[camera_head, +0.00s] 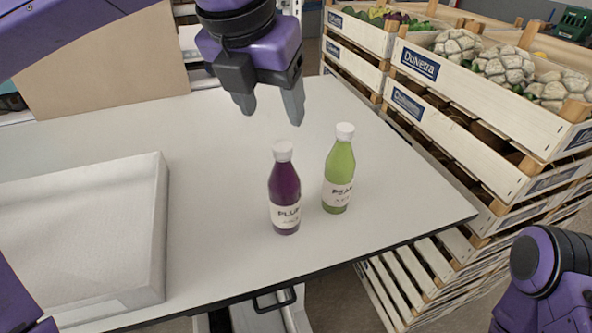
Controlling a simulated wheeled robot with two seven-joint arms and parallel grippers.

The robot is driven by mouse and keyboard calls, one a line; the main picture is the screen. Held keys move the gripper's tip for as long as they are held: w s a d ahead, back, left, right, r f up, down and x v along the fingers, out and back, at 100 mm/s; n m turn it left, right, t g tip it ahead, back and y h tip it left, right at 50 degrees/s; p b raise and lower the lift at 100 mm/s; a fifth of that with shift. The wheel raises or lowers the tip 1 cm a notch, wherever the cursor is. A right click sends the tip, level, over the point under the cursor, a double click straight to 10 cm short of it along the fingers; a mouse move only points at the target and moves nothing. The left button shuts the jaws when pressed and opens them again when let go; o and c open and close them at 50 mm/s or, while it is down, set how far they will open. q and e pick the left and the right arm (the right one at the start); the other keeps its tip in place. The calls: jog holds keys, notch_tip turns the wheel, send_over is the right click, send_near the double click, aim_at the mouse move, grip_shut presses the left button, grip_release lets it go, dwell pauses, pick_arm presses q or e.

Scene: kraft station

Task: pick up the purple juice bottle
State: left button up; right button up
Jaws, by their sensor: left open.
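A purple juice bottle (284,190) with a white cap and a white label stands upright on the white table (215,140). A green juice bottle (339,172) with a white cap and a label stands upright close to its right, apart from it. My left gripper (272,112) is open and empty, pointing down. In the picture it is above the purple bottle's cap, not touching it. My right arm shows at the lower right corner; its gripper fingers are not in view.
A white open box (160,235) sits on the table at the left. Stacked wooden crates (470,115) with vegetables stand beyond the right edge. A brown board (105,68) is at the back left. The table around the bottles is clear.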

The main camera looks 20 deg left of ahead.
aim_at(282, 146)
pick_arm(q)
jog(key=f, duration=0.1)
jog(key=s+f, duration=0.1)
jog(key=f, duration=0.1)
jog(key=shift+f, duration=0.2)
jog(key=x, duration=0.3)
jog(key=w+p+x, duration=0.1)
jog(key=x, duration=0.2)
jog(key=shift+w+d+r, duration=0.15)
jog(key=shift+d, duration=0.1)
jog(key=shift+s, duration=0.3)
jog(key=shift+w, duration=0.15)
grip_shut()
pick_arm(e)
jog(key=shift+s+r, duration=0.55)
jog(key=shift+r, duration=0.2)
